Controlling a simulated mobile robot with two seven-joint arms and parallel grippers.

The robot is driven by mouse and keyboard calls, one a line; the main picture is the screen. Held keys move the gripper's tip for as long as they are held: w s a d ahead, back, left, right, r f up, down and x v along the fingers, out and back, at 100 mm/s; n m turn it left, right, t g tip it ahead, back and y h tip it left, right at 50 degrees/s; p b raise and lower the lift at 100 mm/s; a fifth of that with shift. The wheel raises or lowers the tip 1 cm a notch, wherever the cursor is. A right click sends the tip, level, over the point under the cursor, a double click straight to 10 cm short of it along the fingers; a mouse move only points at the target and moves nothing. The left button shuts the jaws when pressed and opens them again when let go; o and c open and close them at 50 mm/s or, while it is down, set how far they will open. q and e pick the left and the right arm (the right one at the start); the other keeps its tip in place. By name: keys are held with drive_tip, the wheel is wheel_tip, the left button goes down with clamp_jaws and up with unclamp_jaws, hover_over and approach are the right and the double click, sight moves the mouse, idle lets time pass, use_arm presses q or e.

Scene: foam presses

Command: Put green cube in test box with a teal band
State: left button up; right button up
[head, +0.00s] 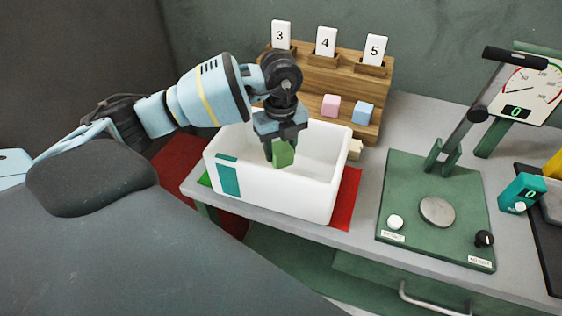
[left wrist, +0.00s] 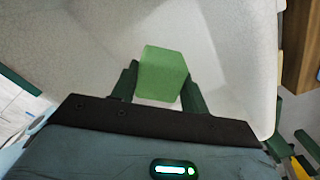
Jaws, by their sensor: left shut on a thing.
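The green cube (head: 283,154) is between the fingers of my left gripper (head: 281,150), which is shut on it. It also shows in the left wrist view (left wrist: 162,73), held between the two dark green fingers. The white test box (head: 288,201) stands on the bench, with a teal band (head: 228,176) on its front left side. My left gripper points down over the open top of this box, with the cube inside or just above the opening; the exact height is hard to tell. My right gripper is not in view.
A wooden rack (head: 376,82) with numbered cards stands behind the box and holds a pink cube (head: 330,105) and a blue cube (head: 364,112). A green press (head: 437,210) stands to the right. A red mat (head: 347,199) lies partly under the box.

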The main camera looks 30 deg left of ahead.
sight(281, 163)
use_arm(q)
drive_tip(key=shift+f, duration=2.45)
drive_tip(key=shift+f, duration=0.15)
drive_tip(key=o, duration=1)
drive_tip(key=shift+c, duration=0.2)
wheel_tip(281, 163, up, 12)
drive_tip(key=shift+r, duration=0.15)
